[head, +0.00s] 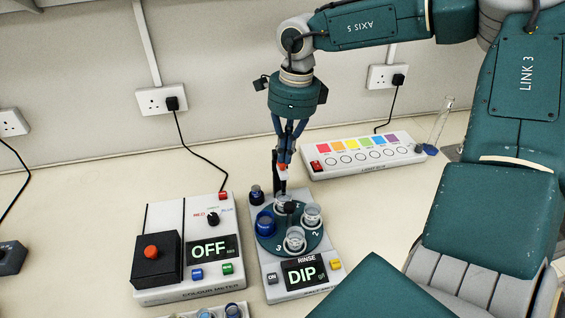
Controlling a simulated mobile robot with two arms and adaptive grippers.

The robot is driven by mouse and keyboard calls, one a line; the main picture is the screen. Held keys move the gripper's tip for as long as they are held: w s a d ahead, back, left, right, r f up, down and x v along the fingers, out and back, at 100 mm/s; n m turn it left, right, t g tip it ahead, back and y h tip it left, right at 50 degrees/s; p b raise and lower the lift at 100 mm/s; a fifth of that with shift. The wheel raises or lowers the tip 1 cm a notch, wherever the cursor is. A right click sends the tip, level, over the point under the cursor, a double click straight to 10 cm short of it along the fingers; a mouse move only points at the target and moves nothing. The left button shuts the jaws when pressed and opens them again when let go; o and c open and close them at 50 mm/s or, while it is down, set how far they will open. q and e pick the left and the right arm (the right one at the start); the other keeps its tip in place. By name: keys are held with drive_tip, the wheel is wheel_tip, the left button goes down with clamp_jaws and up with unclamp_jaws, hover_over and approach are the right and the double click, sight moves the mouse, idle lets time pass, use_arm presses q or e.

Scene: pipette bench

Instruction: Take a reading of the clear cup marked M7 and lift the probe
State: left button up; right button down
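The salt meter (266,262) stands at the middle of the bench, and its display reads "DIP". Its round green turntable (270,244) carries clear cups at the back (283,203), right (312,217) and front (295,240), and a blue cup (265,224) at the left. No M7 mark is readable at this size. My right gripper (284,166) points down above the back cup, its fingers converging at a small red-and-white piece by the dark probe post (275,168). I cannot tell whether they grip it. The probe's lower end is mostly hidden. My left gripper is out of view.
A colour meter (170,215) reading "OFF" stands close to the left. A light box (362,155) with coloured squares is behind right, beside a glass cylinder (440,122). Small cups (232,311) show at the bottom edge. My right arm covers the right side.

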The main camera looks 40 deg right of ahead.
wheel_tip(320, 180, down, 5)
drive_tip(key=b, duration=0.4)
drive_tip(key=shift+r+p, duration=0.4)
drive_tip(key=shift+r, duration=0.1)
drive_tip(key=shift+s+d+r, duration=0.3)
drive_tip(key=shift+s+d, duration=0.25)
drive_tip(key=shift+s, duration=0.05)
drive_tip(key=shift+s+d+r, duration=0.25)
drive_tip(key=shift+s+d, duration=0.25)
drive_tip(key=shift+s, duration=0.1)
approach(285, 165)
wheel_tip(285, 165, up, 2)
drive_tip(key=s+d, duration=0.2)
drive_tip(key=d, duration=0.1)
drive_tip(key=shift+w+a+r, duration=0.1)
drive_tip(key=shift+w, duration=0.05)
